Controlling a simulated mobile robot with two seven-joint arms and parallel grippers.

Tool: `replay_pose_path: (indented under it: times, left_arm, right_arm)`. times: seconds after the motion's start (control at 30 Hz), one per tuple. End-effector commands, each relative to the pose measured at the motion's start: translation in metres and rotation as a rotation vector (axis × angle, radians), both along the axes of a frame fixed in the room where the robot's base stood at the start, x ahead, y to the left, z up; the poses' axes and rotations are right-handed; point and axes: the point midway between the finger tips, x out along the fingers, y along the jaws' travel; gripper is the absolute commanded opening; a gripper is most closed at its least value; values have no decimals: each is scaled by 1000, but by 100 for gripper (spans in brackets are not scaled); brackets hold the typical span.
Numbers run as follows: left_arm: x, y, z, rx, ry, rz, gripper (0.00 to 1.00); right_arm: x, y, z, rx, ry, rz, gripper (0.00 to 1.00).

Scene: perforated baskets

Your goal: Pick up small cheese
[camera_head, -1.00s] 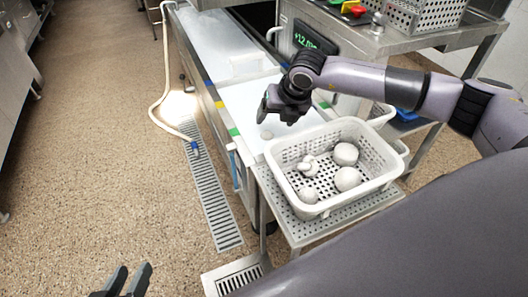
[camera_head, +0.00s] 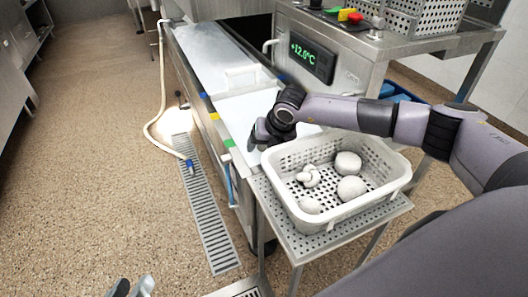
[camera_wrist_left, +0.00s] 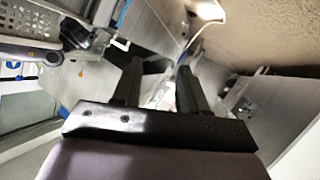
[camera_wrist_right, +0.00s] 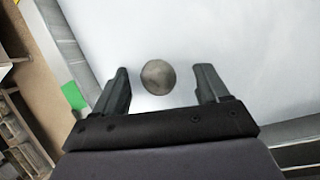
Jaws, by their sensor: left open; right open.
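A small round greyish cheese (camera_wrist_right: 158,77) lies on the white surface in the right wrist view. It sits between and slightly beyond the fingertips of my right gripper (camera_wrist_right: 163,84), which is open with a gap on each side. In the head view my right gripper (camera_head: 260,136) is low over the white work surface (camera_head: 245,108), and the cheese is hidden behind it. My left gripper (camera_head: 131,288) is at the bottom edge of the head view, far from the cheese. In the left wrist view its fingers (camera_wrist_left: 160,78) are apart and empty.
A white perforated basket (camera_head: 338,214) with several pale cheeses, one of them knotted (camera_head: 309,176), stands on a metal stand (camera_head: 285,230) just right of my right gripper. A machine with a temperature display (camera_head: 312,58) stands behind. A floor drain (camera_head: 205,220) runs along the left.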

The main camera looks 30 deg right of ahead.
Motion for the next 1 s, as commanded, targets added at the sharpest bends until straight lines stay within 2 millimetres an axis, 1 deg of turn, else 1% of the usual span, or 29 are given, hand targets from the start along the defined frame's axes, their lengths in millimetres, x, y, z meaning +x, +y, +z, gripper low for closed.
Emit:
replay_pose_path:
  times: [0.07, 0.1, 0.17, 0.2, 0.27, 0.3, 0.53, 0.67, 0.77, 0.8, 0.87, 0.9, 0.97, 1.0]
  left_arm:
    - [0, 0, 1, 0, 0, 0, 43]
    - [0, 0, 1, 0, 0, 0, 43]
    - [0, 0, 1, 0, 0, 0, 43]
    - [0, 0, 1, 0, 0, 0, 43]
    - [0, 0, 1, 0, 0, 0, 43]
    - [0, 0, 1, 0, -1, 0, 43]
    - [0, 0, 1, 1, -1, 0, 43]
    - [0, 0, 4, 2, -1, 0, 43]
    - [0, 1, 9, 8, 2, 1, 43]
    - [0, 1, 11, 12, 3, 2, 43]
    - [-1, 6, 6, 38, 18, 15, 43]
    - [-3, 10, 4, 60, 22, 22, 43]
    - [-3, 14, 6, 84, 21, 30, 43]
    - [-4, 16, 7, 100, 20, 35, 43]
  right_arm:
    - [0, 0, 1, 0, 0, 0, 74]
    - [0, 0, 1, 0, 0, 0, 67]
    - [0, 0, 1, 0, 0, 0, 48]
    - [0, 0, 1, 0, 0, 0, 35]
    - [0, 0, 1, 0, 0, 0, 15]
    - [0, 0, 1, 0, 0, 0, 14]
    - [0, 0, 1, 0, 0, 0, 14]
    - [0, 0, 11, 0, -1, -1, 14]
    - [0, -1, 28, 1, -2, -1, 14]
    - [0, -1, 38, 1, -2, -1, 14]
    - [0, 0, 54, 1, -3, -1, 14]
    - [1, 0, 66, 2, -4, 0, 14]
    - [0, 0, 84, 1, -4, 0, 14]
    - [0, 0, 96, 0, -4, 0, 14]
